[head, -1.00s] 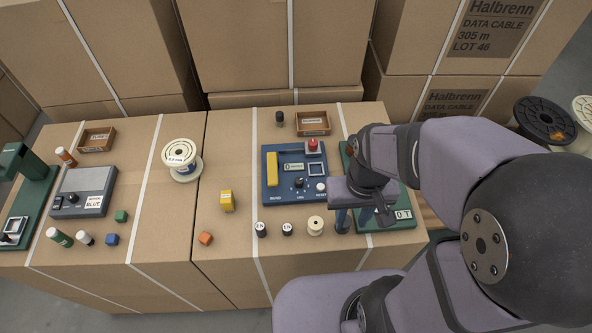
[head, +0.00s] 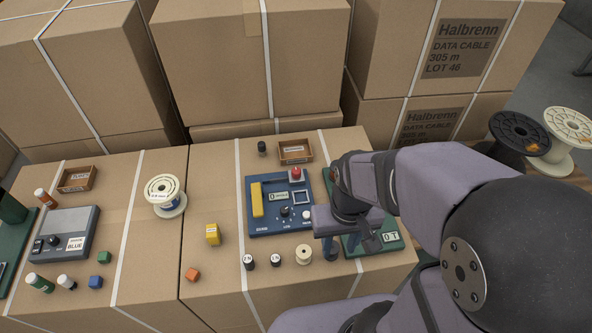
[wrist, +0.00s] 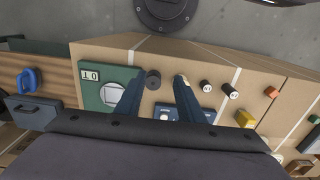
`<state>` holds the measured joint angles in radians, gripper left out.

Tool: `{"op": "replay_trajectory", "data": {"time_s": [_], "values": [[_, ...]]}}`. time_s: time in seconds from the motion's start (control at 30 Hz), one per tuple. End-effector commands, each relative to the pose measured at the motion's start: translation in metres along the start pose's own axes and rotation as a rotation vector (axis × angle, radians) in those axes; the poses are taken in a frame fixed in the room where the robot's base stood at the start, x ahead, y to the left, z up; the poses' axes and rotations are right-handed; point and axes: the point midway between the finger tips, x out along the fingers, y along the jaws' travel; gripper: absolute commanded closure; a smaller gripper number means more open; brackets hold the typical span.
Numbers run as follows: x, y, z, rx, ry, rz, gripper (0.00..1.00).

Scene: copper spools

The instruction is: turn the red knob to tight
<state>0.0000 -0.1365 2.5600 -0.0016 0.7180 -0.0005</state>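No red knob shows on the board's visible parts. My gripper (head: 342,252) is open, fingers pointing down near the board's left edge. In the wrist view, a dark cylinder (wrist: 153,78) appears between the fingertips (wrist: 158,77); contact cannot be told.
The blue panel has a yellow bar (head: 257,199) and a black knob (head: 285,211). A yellow block (head: 212,234) stands farther left, with clear cardboard around it.

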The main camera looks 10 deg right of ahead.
Motion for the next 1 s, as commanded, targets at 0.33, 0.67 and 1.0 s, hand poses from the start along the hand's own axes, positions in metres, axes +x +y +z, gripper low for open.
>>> {"op": "replay_trajectory", "data": {"time_s": [0.33,0.67,1.0], "values": [[-0.009,-0.003,-0.044,-0.092,0.000,0.000,0.58],[-0.015,-0.016,-0.166,-0.371,-0.004,-0.001,0.58],[0.005,-0.036,-0.269,-0.658,-0.004,-0.002,0.58]]}}
